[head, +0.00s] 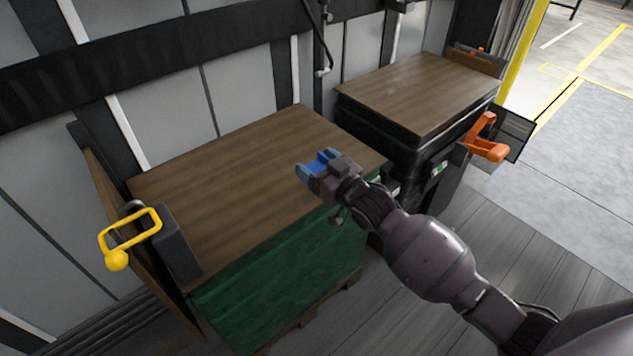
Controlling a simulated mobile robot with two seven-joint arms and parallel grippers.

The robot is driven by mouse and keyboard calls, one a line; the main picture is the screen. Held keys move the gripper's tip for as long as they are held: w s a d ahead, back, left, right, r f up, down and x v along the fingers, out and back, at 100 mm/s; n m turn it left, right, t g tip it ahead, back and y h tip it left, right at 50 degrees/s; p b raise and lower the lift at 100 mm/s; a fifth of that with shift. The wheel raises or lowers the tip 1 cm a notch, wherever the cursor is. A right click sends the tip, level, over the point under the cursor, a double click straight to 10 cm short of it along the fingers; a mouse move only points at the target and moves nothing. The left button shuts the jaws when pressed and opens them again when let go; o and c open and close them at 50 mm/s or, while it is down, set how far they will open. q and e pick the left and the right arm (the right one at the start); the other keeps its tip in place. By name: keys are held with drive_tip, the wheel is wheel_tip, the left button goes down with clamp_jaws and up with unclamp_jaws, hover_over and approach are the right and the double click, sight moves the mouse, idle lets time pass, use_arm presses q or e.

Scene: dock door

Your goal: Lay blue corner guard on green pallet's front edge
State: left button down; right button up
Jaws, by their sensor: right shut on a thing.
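The blue corner guard (312,168) is in my right gripper (325,170), which is shut on it. The gripper hides part of the guard. In the head view, both are over the right part of the green pallet's wooden top, near its front edge. I cannot tell whether the guard touches the top. The green pallet (290,275) has a brown wooden top (215,185) and green wrapped sides. My right arm comes in from the lower right and covers the pallet's right front corner. My left gripper is not in view.
A black-wrapped pallet (425,90) with a wooden top stands behind to the right. An orange handle (486,140) is on a dark post beside it. A yellow handle (130,238) on a dark block is at the green pallet's left. Most of the green pallet's top is clear.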

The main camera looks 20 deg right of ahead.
wheel_tip(320, 180, down, 5)
drive_tip(key=shift+f+b, duration=0.2)
drive_tip(key=shift+b, duration=0.6)
drive_tip(key=shift+f, duration=0.15)
drive_tip(key=shift+r, duration=0.2)
drive_tip(key=shift+f, duration=0.5)
drive_tip(key=shift+f, duration=0.15)
drive_tip(key=o, duration=0.9)
drive_tip(key=shift+o, duration=0.2)
